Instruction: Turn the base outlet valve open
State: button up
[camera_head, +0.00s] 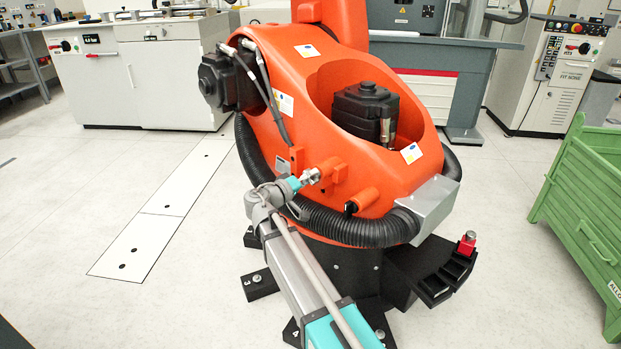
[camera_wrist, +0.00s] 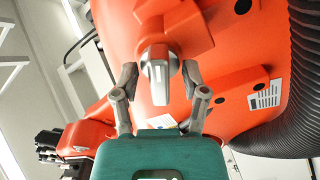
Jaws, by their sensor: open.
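The valve has a silver-grey lever handle (camera_wrist: 159,72) on an orange boss of the large orange robot's base. My gripper (camera_wrist: 160,76) is open, with one finger on each side of the handle. Gaps show between the handle and both fingers, and I see no contact. How deep the handle sits between the fingers is hard to tell. In the head view my gripper (camera_head: 311,176) reaches the orange boss (camera_head: 331,170). There the handle is too small to tell apart from the grey fingers.
The orange robot (camera_head: 300,95) fills the middle, with a black ribbed hose (camera_head: 345,226) around its base. A second orange stub with a black end (camera_head: 362,203) is right of my gripper. A green crate (camera_head: 585,195) stands at right. The floor at left is clear.

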jog(key=c, duration=0.8)
jog(key=shift+d, duration=0.15)
